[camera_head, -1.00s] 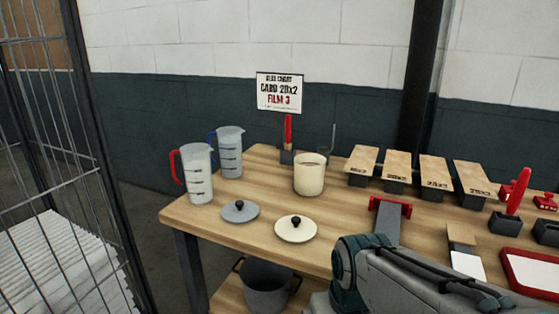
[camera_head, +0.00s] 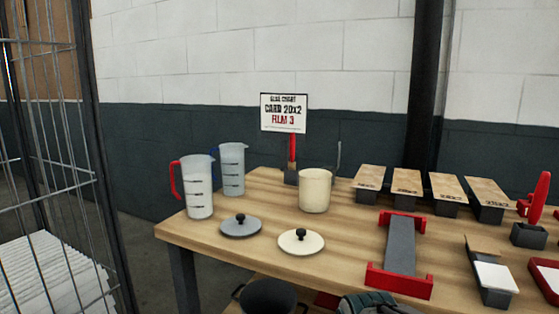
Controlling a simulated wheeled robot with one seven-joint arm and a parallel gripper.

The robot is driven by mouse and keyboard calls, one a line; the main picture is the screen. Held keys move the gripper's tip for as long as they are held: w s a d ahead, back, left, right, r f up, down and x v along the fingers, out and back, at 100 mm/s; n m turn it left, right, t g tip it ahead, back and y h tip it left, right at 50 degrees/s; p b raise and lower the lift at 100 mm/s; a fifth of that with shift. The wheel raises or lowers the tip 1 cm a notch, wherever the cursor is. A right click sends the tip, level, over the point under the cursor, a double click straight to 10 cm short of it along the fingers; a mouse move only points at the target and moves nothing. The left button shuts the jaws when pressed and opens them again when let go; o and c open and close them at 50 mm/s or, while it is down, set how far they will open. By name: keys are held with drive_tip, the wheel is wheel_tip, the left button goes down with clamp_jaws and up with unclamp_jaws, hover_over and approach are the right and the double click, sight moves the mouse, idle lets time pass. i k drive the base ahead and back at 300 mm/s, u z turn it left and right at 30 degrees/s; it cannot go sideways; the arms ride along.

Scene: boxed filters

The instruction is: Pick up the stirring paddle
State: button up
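A thin upright tool with a red handle (camera_head: 292,146) stands in a small dark holder (camera_head: 290,176) at the back of the wooden table, just left of a cream pot (camera_head: 315,190). It may be the stirring paddle; its lower end is hidden in the holder. A thin grey rod (camera_head: 338,156) also rises behind the pot's right side, and its lower part is hidden. My gripper is not in view.
Two measuring jugs (camera_head: 198,187) stand at the left end of the table (camera_head: 200,236). A grey lid (camera_head: 240,227) and a cream lid (camera_head: 301,243) lie in front. A red-ended grey stand (camera_head: 401,245) and several wood-topped blocks (camera_head: 406,182) are right. A wire cage (camera_head: 60,130) stands left.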

sight(292, 165)
drive_tip(key=u, duration=2.35)
drive_tip(key=i, duration=1.45)
drive_tip(key=z, duration=2.8)
